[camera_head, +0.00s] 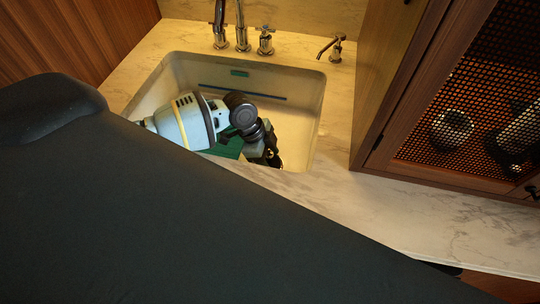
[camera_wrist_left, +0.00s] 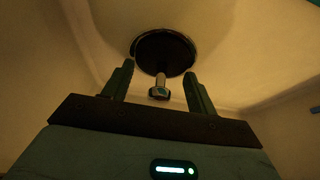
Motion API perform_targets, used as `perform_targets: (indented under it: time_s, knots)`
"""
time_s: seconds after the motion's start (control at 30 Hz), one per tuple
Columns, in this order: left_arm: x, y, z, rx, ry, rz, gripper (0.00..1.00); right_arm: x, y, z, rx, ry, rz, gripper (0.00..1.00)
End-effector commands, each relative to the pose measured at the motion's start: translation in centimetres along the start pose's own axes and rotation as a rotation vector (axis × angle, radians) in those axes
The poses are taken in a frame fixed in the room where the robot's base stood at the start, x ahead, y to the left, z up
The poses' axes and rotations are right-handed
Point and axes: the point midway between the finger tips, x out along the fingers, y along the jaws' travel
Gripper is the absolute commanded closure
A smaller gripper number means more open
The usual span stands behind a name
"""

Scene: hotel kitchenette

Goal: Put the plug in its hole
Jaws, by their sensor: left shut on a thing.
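The plug (camera_wrist_left: 178,48) is a dark round disc with a short metal stem and knob pointing toward the left wrist camera. My left gripper (camera_wrist_left: 159,70) is shut on it, with one finger at each side of the disc. In the head view the left wrist reaches down into the pale sink (camera_head: 306,112); the fingers and plug are hidden there by my own arm. I cannot tell whether the plug touches the sink bottom. My right gripper is not in view.
A metal faucet (camera_head: 242,28) with handles and a small dispenser (camera_head: 331,48) stand behind the sink. A mesh-door cabinet (camera_head: 455,120) is at right. Marble counter (camera_head: 410,205) surrounds the sink. The sink walls are close around my wrist. My dark arm covers much of the foreground.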

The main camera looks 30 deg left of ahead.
Motion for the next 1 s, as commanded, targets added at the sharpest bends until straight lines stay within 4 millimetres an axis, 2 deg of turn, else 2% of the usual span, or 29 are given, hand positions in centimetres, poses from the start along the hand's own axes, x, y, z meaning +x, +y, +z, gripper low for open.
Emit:
perform_targets:
  time_s: [0.3,0.33,0.47,0.77,0.87,1.0]
  knots:
    - [0.3,0.0,0.1,0.0,0.0,0.0,0.65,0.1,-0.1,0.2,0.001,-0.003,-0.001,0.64]
    - [0.2,0.0,0.1,0.001,0.0,0.0,0.38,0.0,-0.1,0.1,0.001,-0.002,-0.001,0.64]
    - [0.2,0.0,0.1,0.001,0.0,-0.001,0.21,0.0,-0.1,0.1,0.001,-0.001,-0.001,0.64]
    - [0.1,0.0,0.0,0.001,0.0,-0.001,0.2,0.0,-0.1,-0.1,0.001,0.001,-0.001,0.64]
    - [-0.6,-0.1,-0.1,0.001,0.0,-0.004,0.2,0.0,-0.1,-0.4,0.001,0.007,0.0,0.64]
    - [-2.5,-0.1,-0.1,0.002,0.001,-0.004,0.2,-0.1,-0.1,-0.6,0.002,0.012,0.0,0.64]
